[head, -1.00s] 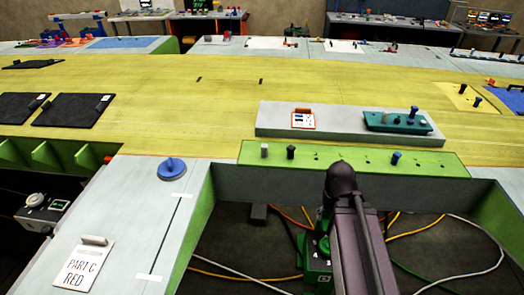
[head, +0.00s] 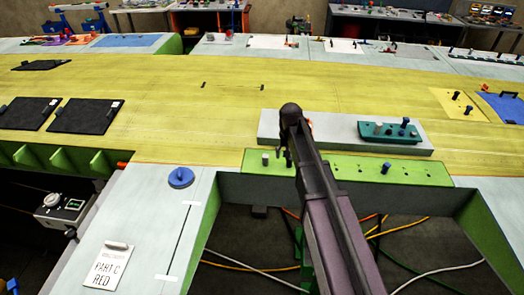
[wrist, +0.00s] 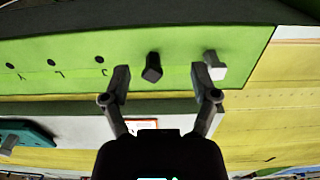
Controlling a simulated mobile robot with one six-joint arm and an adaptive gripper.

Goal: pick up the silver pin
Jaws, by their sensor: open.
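The silver pin (head: 265,159) stands in the left end of the green strip (head: 415,170) in the head view. In the wrist view it shows as a pale pin (wrist: 217,70) at the right, partly behind the right finger. My gripper (wrist: 162,76) is open and empty over the strip. A black pin (wrist: 153,66) shows between its fingers, with the silver pin just off to the right side. In the head view my gripper (head: 284,157) is just right of the silver pin, and my arm hides the black pin.
A blue pin (head: 387,167) stands farther right in the strip, with empty holes between. Behind it a grey block (head: 350,146) carries a teal holder (head: 372,134) with pins. A blue round knob (head: 180,177) is at the left.

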